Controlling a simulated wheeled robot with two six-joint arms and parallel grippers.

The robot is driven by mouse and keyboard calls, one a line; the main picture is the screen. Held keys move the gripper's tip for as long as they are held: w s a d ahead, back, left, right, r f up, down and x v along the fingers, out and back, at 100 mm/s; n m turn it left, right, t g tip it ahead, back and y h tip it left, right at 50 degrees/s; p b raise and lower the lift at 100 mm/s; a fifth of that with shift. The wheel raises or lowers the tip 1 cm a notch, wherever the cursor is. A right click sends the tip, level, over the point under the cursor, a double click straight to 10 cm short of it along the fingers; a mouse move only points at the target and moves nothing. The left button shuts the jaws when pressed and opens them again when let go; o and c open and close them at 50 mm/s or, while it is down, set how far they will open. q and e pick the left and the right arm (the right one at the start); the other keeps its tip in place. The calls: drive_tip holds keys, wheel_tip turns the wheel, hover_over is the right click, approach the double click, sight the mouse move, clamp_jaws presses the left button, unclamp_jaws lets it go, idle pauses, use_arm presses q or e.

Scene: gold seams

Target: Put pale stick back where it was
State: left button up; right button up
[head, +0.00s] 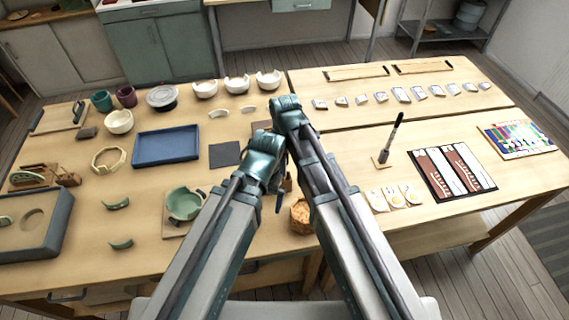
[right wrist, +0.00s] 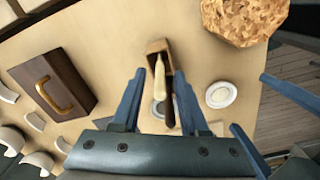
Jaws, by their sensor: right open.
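In the right wrist view, the pale stick (right wrist: 159,76) shows with one end at a small open wooden holder (right wrist: 157,46). A dark stick-like part (right wrist: 170,112) shows just below it; I cannot tell if they are one piece. My right gripper (right wrist: 160,73) is open, with one blue finger on each side of the pale stick and a gap to both. In the head view my right gripper (head: 290,112) hides the stick. My left gripper (head: 264,160) is close beside it; its two blue fingers show apart at the right of the wrist view.
A faceted wooden ball-like thing (head: 301,217) is near the front edge, beside my right forearm. A small white dish (right wrist: 221,94) is close to my right finger. A blue tray (head: 166,146) and a dark square (head: 225,154) lie left. The table right of my arms is partly clear.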

wheel_tip(320, 180, up, 10)
drive_tip(key=p, duration=0.8)
drive_tip(key=shift+p, duration=0.4)
drive_tip(key=shift+f, duration=0.1)
drive_tip(key=s+d+m, duration=0.4)
drive_tip(key=d+m, duration=0.4)
drive_tip(key=d, duration=0.1)
drive_tip(key=s+d+m, duration=0.3)
drive_tip(key=d+m, duration=0.5)
drive_tip(key=s+a+f+n+b, duration=0.1)
drive_tip(key=s+a+n, duration=0.1)
drive_tip(key=a, duration=0.3)
drive_tip(key=s+a+f+n+h+b, duration=0.1)
drive_tip(key=s+a+f+n+b, duration=0.1)
drive_tip(key=s+a, duration=0.2)
drive_tip(key=shift+a, duration=1.05)
